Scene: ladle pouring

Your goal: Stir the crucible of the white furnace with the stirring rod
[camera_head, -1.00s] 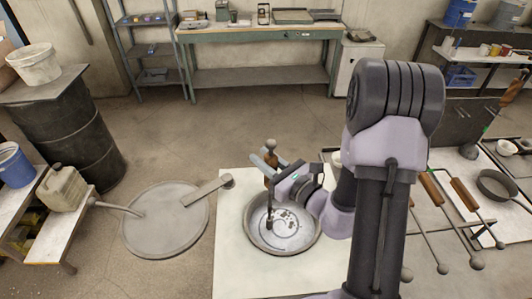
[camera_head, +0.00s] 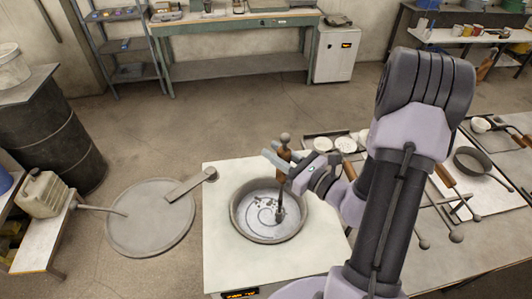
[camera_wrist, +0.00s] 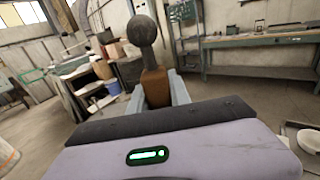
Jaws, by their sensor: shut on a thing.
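The white furnace (camera_head: 222,262) stands in the lower middle of the head view, with a round crucible (camera_head: 240,228) open in its top. Grey melt with darker specks and curved streaks shows inside the crucible. My gripper (camera_head: 284,168) is above the crucible's upper right rim and is shut on the wooden handle of the stirring rod (camera_head: 284,154). The rod is roughly upright, and its dark lower end is in the crucible, right of the middle. In the wrist view the brown handle (camera_wrist: 155,88) sits between my fingers, with a grey ball end above it.
A round lid (camera_head: 150,230) with an arm lies left of the furnace. On the right, a table holds more wooden-handled tools (camera_head: 446,176) and a dark pan (camera_head: 482,164). A black drum (camera_head: 50,140) stands at the left. The floor behind the furnace is clear.

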